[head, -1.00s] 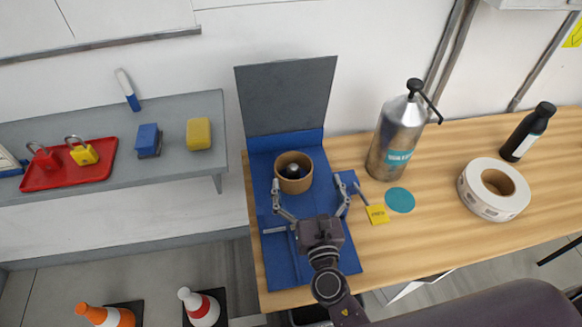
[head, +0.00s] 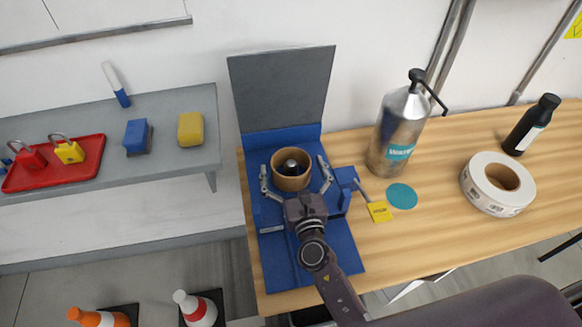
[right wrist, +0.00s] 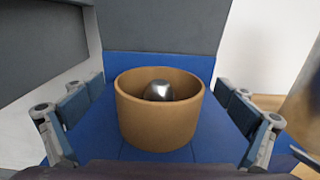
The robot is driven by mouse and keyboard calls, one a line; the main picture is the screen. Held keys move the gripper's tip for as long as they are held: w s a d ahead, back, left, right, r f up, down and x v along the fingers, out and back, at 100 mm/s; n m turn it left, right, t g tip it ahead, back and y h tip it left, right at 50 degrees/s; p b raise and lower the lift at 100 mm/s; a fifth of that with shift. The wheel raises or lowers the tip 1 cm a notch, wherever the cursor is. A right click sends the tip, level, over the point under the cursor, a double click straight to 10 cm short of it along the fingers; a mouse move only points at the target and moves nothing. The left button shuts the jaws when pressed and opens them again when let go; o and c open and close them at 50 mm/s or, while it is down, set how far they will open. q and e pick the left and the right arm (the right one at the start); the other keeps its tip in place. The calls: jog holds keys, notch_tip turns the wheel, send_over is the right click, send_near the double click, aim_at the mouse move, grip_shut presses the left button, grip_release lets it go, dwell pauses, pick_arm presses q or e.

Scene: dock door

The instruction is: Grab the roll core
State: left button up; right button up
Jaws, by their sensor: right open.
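The roll core (head: 291,181) is a short brown cardboard ring on the blue base of a stand (head: 313,262) with an upright grey panel. A rounded metal knob (head: 291,166) shows inside it. The core also shows upright in the right wrist view (right wrist: 158,122), with the knob (right wrist: 158,91) in its opening. My right gripper (head: 294,176) is open, with one finger on each side of the core. In the right wrist view the fingers (right wrist: 158,125) stand apart from the core's wall, with blue base showing between. My left gripper is not in view.
On the wooden table (head: 440,222), right of the stand, are a metal water bottle (head: 398,125), a teal disc (head: 402,196), a yellow tag (head: 379,211), a white label roll (head: 497,184) and a black bottle (head: 531,124). A grey shelf (head: 178,155) is at left.

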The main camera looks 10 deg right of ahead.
jog(key=shift+w, duration=0.55)
jog(key=c, duration=1.1)
jog(key=shift+o, duration=0.2)
jog(key=shift+r, duration=0.1)
